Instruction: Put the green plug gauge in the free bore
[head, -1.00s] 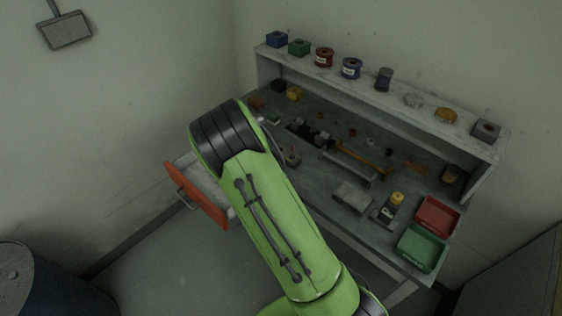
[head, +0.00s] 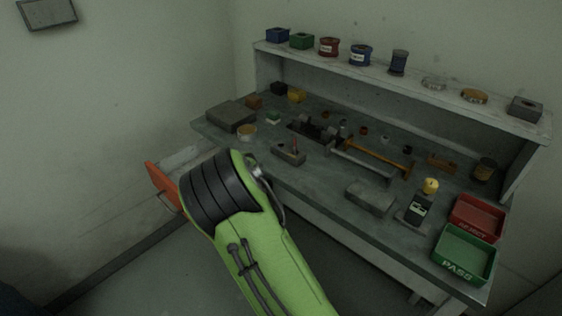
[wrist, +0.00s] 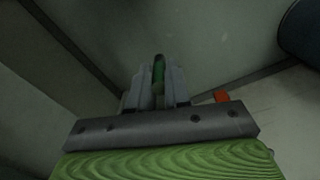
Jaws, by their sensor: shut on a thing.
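In the wrist view my gripper (wrist: 158,88) is shut on a slim green piece (wrist: 158,74), which looks like the green plug gauge. Grey wall and floor lie beyond it, and no bench surface shows near the tips. In the head view my gripper and the gauge are hidden behind my green arm. A small grey block (head: 283,156) sits near the front edge of the bench, with a thin reddish pin (head: 295,145) standing at it. I cannot make out a free bore at this size.
A grey slab (head: 231,117) lies at the left. An orange-fronted drawer (head: 161,186) stands open.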

